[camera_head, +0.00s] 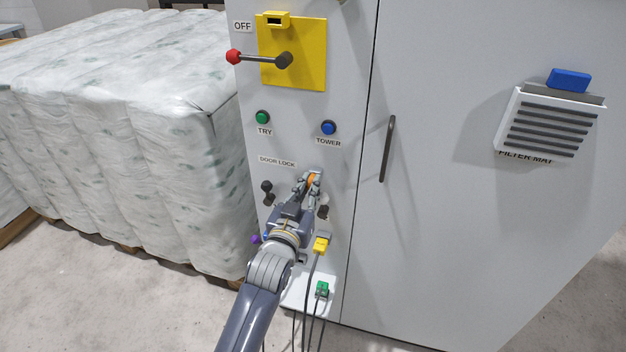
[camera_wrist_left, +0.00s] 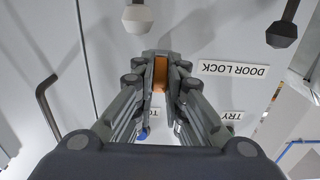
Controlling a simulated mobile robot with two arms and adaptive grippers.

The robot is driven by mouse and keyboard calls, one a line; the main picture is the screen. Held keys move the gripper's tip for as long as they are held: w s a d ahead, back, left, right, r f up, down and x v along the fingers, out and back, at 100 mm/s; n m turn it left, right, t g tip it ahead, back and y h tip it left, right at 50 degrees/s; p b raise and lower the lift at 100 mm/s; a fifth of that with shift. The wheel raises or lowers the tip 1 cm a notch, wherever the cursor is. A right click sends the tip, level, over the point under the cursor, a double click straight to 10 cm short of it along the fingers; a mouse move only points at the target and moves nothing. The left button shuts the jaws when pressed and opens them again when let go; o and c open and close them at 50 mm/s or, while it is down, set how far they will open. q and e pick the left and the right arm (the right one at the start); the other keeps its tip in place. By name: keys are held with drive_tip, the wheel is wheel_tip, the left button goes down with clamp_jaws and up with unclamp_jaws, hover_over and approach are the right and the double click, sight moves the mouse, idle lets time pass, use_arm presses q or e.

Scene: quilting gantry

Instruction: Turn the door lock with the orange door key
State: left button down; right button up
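The orange door key (camera_head: 313,179) shows as a small orange piece between the fingertips of my left gripper (camera_head: 311,181), at the cabinet's front panel. The key also shows in the left wrist view (camera_wrist_left: 160,73), with a finger pad on each side; the gripper looks shut on it. The DOOR LOCK label (camera_head: 277,162) is on the panel to the left of the fingertips. The lock itself is hidden behind the gripper or cannot be made out, so I cannot tell whether the key sits in it. My right gripper is in neither view.
A dark knob (camera_head: 267,188) sticks out left of my gripper, another (camera_head: 323,211) just below right. A yellow plug (camera_head: 321,245) and a green plug (camera_head: 322,289) with hanging cables are lower down. The door handle (camera_head: 387,149) is to the right; wrapped bales (camera_head: 120,130) stand left.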

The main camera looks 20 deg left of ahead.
use_arm(q)
drive_tip(key=m+p, duration=0.1)
drive_tip(key=m, duration=0.2)
drive_tip(key=shift+m+p, duration=0.3)
drive_tip(key=shift+m, duration=0.1)
